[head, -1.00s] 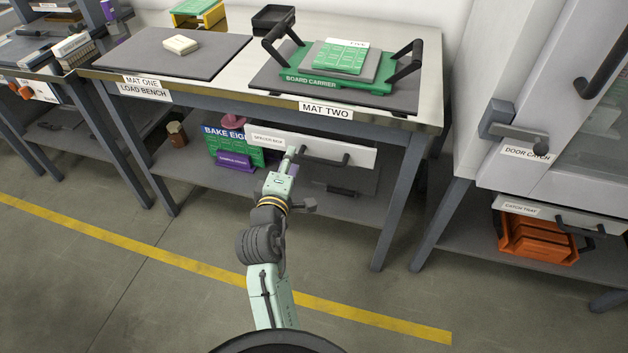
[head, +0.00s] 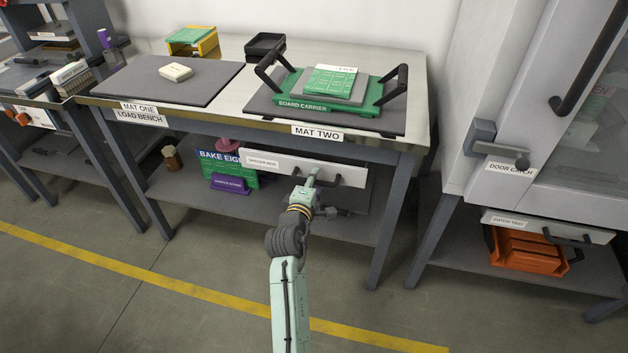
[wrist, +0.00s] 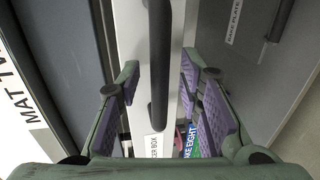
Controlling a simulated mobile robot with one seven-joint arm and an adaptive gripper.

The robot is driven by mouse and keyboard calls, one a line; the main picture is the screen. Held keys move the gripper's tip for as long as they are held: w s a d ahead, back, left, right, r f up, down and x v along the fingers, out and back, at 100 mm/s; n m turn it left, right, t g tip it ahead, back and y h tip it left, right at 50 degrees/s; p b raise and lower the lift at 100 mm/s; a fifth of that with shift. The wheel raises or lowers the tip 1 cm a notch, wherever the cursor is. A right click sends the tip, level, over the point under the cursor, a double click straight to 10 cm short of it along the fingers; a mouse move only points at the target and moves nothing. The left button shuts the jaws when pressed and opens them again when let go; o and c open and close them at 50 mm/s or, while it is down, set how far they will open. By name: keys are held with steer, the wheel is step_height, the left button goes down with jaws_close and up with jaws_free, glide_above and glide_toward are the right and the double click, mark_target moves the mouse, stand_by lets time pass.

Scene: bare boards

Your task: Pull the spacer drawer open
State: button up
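The spacer drawer has a white front (head: 275,163) labelled "SPACER BOX" and hangs under the bench top. My gripper (head: 313,175) is at the left part of this handle. In the wrist view the handle (wrist: 160,50) runs between the two purple-padded fingers of my gripper (wrist: 159,68), with gaps on both sides. The gripper is open. The white drawer front (wrist: 130,30) shows behind the handle.
The bench top above holds a green board carrier (head: 300,103) on mat two. On the lower shelf stand a green "BAKE EIGHT" board (head: 215,167) and a purple block (head: 230,183). A bench leg (head: 394,220) stands to the right. The floor in front is clear.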

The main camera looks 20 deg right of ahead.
steer(key=shift+w+d, duration=0.1)
steer(key=shift+w, duration=0.05)
steer(key=shift+c, duration=0.2)
jaws_close()
stand_by(0.7)
